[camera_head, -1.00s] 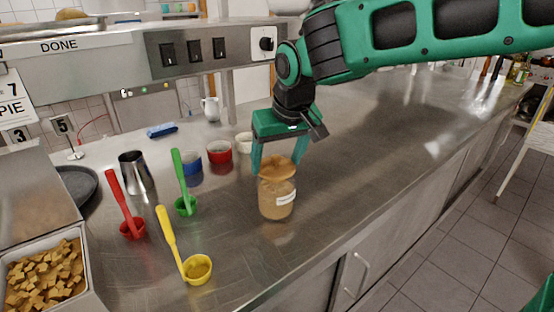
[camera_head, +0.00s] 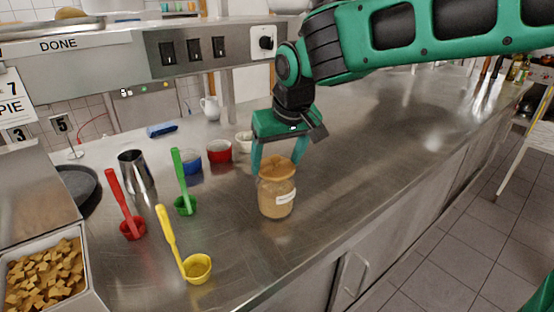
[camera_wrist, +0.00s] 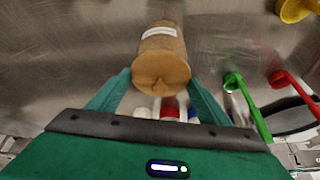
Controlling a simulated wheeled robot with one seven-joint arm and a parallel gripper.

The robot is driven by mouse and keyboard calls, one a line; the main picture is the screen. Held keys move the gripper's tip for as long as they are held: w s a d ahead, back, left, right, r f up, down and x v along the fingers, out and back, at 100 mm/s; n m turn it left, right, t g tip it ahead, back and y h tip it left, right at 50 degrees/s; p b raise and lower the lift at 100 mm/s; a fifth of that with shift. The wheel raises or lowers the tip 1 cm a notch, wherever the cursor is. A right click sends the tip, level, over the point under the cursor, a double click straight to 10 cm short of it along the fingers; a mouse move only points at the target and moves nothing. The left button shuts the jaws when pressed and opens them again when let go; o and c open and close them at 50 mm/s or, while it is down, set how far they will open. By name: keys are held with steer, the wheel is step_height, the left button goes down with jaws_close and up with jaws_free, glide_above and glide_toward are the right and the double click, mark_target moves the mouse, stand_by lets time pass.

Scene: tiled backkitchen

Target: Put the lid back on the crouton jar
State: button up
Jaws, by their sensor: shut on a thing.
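The crouton jar (camera_head: 276,200) is a clear upright jar with tan contents and a white label, standing on the steel counter. Its round tan-brown lid (camera_head: 279,168) sits level over the jar mouth. I cannot tell whether it is fully seated. My gripper (camera_head: 278,164) points down from above, shut on the lid with one green finger on each side. In the wrist view the lid (camera_wrist: 161,75) is between the two fingertips, and the jar (camera_wrist: 162,42) with its label shows beyond it.
Red (camera_head: 132,228), green (camera_head: 185,205) and yellow (camera_head: 197,268) scoops lie left of the jar, near a metal cup (camera_head: 136,172). The counter right of the jar is clear.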

stand_by(0.3)
steer(key=o, duration=1.3)
steer(key=shift+r, duration=0.1)
steer(key=shift+r, duration=3.4)
jaws_close()
steer(key=shift+f, duration=2)
